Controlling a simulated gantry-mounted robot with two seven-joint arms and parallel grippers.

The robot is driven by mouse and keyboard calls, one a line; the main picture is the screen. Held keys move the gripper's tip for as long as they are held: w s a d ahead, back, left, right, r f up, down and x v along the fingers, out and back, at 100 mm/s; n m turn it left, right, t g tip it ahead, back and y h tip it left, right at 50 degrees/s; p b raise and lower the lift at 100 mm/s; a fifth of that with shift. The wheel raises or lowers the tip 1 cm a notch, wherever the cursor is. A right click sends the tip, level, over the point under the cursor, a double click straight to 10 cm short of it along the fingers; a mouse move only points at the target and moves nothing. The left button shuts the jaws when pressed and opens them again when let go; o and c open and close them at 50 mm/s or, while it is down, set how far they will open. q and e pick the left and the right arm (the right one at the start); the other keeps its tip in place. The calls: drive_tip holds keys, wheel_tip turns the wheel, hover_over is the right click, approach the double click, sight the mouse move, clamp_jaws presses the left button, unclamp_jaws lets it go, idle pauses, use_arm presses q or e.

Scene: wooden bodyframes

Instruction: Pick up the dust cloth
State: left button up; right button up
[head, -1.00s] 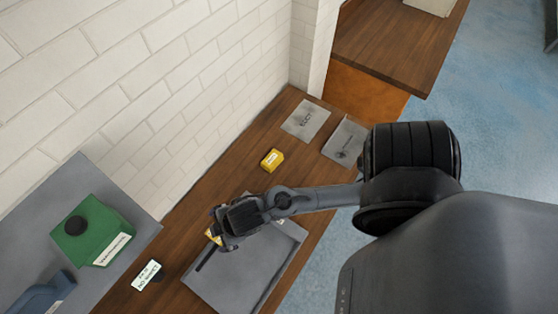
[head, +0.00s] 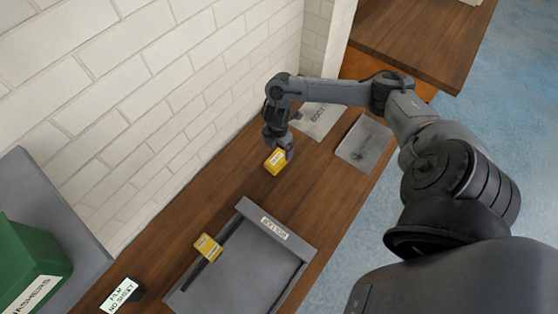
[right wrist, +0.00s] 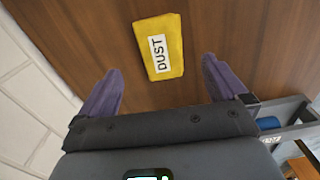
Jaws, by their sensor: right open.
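The dust cloth (head: 275,163) is a small folded yellow block on the wooden bench near the white brick wall. In the right wrist view the yellow cloth (right wrist: 160,46) shows a white label reading DUST. My right gripper (head: 279,148) is just above it, pointing down. In the right wrist view the two purple fingers of this gripper (right wrist: 161,70) are spread, with the cloth ahead of them and between their lines. Nothing is held. My left gripper is in neither view.
A grey tray (head: 238,283) lies closer, with another yellow block (head: 207,247) at its left rim. Flat grey plates (head: 364,143) lie beyond. A small sign (head: 119,294) and a green box (head: 30,270) are at lower left. The brick wall (head: 150,110) bounds the bench.

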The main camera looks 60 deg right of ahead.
sight(278, 159)
drive_tip(key=f, duration=0.6)
drive_tip(key=shift+s+a+f, duration=0.1)
drive_tip(key=shift+a+f, duration=0.25)
drive_tip(key=shift+a, duration=0.05)
drive_tip(key=shift+d+f, duration=0.1)
drive_tip(key=shift+f, duration=0.4)
drive_tip(key=shift+c, duration=0.2)
drive_tip(key=c, duration=1.1)
